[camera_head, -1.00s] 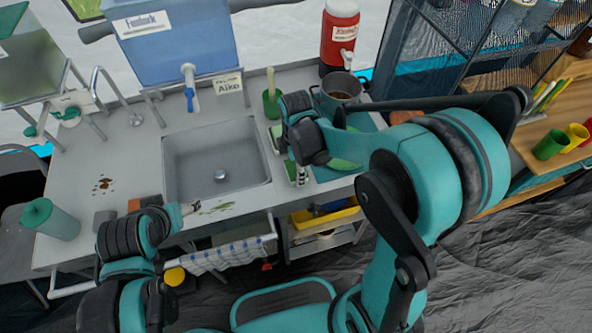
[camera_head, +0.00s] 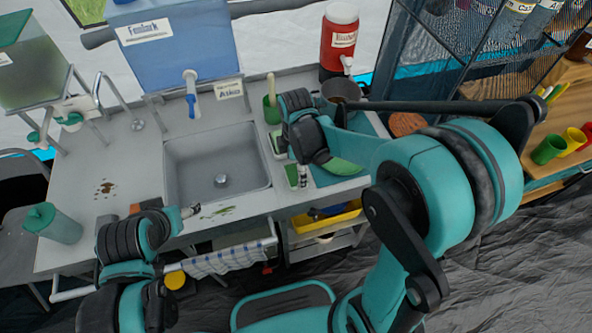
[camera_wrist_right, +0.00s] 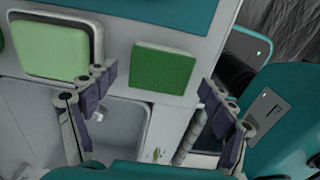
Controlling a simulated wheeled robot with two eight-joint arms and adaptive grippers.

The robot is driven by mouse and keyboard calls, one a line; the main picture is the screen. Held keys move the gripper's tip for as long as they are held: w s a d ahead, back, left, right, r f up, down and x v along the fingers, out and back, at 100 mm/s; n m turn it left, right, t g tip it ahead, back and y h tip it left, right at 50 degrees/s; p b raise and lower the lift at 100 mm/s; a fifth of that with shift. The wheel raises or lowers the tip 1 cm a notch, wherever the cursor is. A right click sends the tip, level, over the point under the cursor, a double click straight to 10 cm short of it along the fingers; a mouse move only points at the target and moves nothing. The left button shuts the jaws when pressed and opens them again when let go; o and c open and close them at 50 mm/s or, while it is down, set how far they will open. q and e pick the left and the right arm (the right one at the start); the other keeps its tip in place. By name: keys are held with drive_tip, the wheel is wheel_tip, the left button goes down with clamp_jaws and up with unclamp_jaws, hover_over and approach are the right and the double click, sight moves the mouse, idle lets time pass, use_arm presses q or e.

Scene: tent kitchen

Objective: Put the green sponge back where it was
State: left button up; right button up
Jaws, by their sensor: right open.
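The green sponge (camera_head: 291,176) lies on the counter right of the sink, near the front edge. In the right wrist view the sponge (camera_wrist_right: 163,68) is a flat dark-green square. My right gripper (camera_head: 303,178) points down by the sponge. In the wrist view its fingers (camera_wrist_right: 160,92) are spread wide, with the sponge apart from both. My left gripper (camera_head: 188,211) is near the sink's front edge; its jaws are unclear.
The sink (camera_head: 218,165) is left of the sponge. A teal mat (camera_head: 325,177) lies to the right, partly hidden by my right arm. A green cup (camera_head: 271,110) and a metal pot (camera_head: 341,91) stand behind. A yellow tray (camera_head: 325,218) is under the counter.

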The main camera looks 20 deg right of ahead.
sight(296, 173)
wheel_tip(296, 173, up, 9)
drive_tip(key=p, duration=0.3)
drive_tip(key=s+d+r+m+t, duration=0.2)
drive_tip(key=s+m, duration=0.3)
drive_tip(key=m, duration=0.4)
drive_tip(key=s+d+r+m+t, duration=0.2)
drive_tip(key=s+m+t, duration=0.3)
drive_tip(key=m, duration=0.4)
drive_tip(key=shift+s+d+r, duration=0.15)
drive_tip(key=shift+d+r, duration=0.2)
idle(1.1)
